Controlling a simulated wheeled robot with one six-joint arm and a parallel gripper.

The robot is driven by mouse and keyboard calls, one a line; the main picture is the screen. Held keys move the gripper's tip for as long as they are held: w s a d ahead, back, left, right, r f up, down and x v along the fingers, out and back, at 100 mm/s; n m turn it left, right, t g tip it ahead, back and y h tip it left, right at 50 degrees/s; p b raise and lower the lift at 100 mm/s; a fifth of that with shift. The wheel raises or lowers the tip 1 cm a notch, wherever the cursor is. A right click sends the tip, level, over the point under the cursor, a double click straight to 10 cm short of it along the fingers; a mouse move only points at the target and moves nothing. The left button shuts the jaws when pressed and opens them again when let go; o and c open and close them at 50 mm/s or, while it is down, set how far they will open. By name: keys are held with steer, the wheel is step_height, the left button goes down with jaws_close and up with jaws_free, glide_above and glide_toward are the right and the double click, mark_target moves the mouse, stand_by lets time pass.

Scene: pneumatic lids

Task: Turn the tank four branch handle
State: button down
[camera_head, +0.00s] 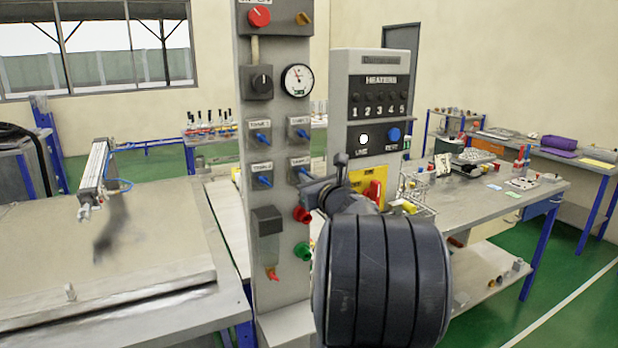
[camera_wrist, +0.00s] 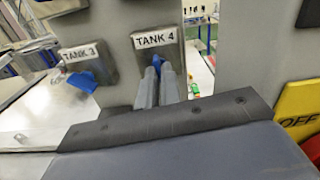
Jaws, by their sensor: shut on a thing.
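The TANK 4 block (camera_head: 299,163) is the lower right of the tank blocks on the grey upright panel. In the wrist view it has a white TANK 4 label (camera_wrist: 154,38), with a blue handle (camera_wrist: 158,61) below it. My gripper (camera_wrist: 161,78) is shut on this handle, with one finger on each side. The fingers hide most of the handle, so its exact angle is hard to tell. In the head view my dark wrist and gripper (camera_head: 308,180) reach the block from the lower right.
The TANK 3 block with its blue handle (camera_wrist: 83,80) is just left. A red knob (camera_head: 302,214) and a green knob (camera_head: 303,251) sit below on the panel. The heaters box (camera_head: 379,90) stands close on the right, with a yellow OFF switch plate (camera_wrist: 299,112).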

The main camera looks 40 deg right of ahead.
steer(key=shift+m+p, duration=2.4)
steer(key=shift+m, duration=2.7)
steer(key=c, duration=1.6)
jaws_free()
steer(key=b+v, duration=0.2)
steer(key=v, duration=0.9)
